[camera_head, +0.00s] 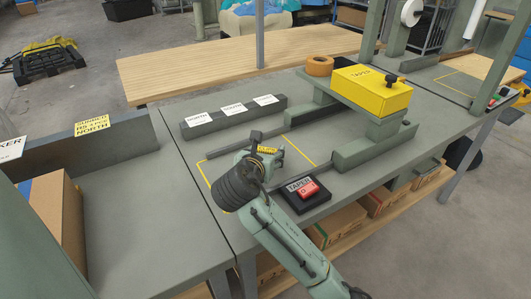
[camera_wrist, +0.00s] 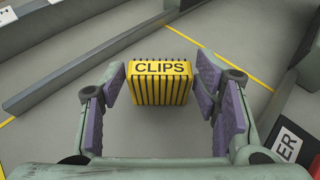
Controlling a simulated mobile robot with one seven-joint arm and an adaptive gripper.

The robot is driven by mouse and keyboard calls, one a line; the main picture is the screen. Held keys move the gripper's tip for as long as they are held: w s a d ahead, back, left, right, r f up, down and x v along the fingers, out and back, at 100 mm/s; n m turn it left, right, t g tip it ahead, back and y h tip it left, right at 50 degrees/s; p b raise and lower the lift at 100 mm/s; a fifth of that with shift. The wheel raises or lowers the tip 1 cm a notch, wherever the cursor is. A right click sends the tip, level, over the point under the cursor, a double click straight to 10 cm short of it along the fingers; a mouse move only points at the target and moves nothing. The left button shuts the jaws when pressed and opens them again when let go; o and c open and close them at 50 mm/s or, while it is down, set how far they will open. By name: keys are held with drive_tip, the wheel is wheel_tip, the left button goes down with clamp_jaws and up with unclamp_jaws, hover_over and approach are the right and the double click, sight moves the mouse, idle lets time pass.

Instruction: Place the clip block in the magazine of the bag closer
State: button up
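The clip block (camera_head: 268,150) is yellow with dark stripes and a CLIPS label. In the head view my gripper (camera_head: 262,158) is over the near left part of the green table, by a yellow line; whether the block touches the table is unclear. The yellow-topped machine labelled TAPER (camera_head: 372,88) stands to the right. No part is clearly recognisable as the magazine.
A bar with three white labels (camera_head: 232,115) lies at the back. A tape roll (camera_head: 319,66) is near the TAPER machine. Bare tabletop surrounds the block.

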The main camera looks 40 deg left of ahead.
drive_tip(key=shift+o, duration=1.1)
drive_tip(key=shift+r, duration=0.25)
drive_tip(key=shift+s+d, duration=0.1)
drive_tip(key=shift+s, duration=0.2)
drive_tip(key=p+v, duration=0.1)
drive_tip(key=v, duration=0.9)
drive_tip(key=shift+r, duration=0.25)
drive_tip(key=shift+s+d+p, duration=0.3)
drive_tip(key=shift+s+p, duration=0.2)
drive_tip(key=shift+s, duration=0.1)
